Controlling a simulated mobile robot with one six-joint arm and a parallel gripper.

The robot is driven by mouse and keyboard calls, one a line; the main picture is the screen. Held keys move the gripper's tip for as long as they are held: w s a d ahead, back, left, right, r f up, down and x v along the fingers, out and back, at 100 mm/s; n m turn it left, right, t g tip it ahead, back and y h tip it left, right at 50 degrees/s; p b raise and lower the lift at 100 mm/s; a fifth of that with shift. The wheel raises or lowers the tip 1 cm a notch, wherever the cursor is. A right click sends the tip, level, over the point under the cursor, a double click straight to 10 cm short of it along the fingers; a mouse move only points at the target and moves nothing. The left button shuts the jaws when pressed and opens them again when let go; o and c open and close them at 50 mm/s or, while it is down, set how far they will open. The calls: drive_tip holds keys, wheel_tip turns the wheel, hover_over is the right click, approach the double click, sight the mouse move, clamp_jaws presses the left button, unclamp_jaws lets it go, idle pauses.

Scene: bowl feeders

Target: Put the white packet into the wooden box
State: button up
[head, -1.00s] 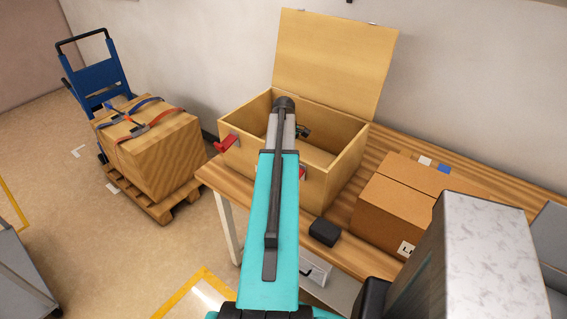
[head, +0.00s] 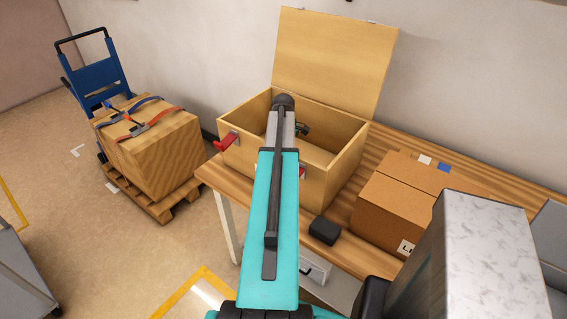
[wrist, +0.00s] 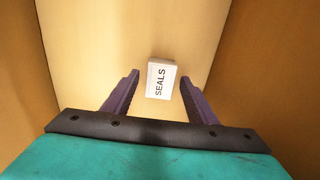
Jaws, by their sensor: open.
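The wooden box (head: 341,183) stands on the bench with its lid raised at the back. My arm reaches over its front wall, and my gripper is above the open inside; the arm hides much of the interior in the head view. In the wrist view the white packet (wrist: 161,79), marked "SEALS", lies on the box floor (wrist: 115,35). My gripper (wrist: 159,82) is open, with its two fingers apart on either side of the packet in the picture. I cannot tell how high the fingers are above it.
A closed cardboard carton (head: 395,200) and a small black block (head: 324,230) sit on the wooden bench (head: 330,215) right of the box. The box walls rise close around my gripper. A strapped crate (head: 150,150) on a pallet and a blue hand truck (head: 95,75) stand at left.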

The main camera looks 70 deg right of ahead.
wheel_tip(320, 180, up, 12)
drive_tip(key=b, duration=0.3)
drive_tip(key=shift+f, duration=0.25)
idle(1.0)
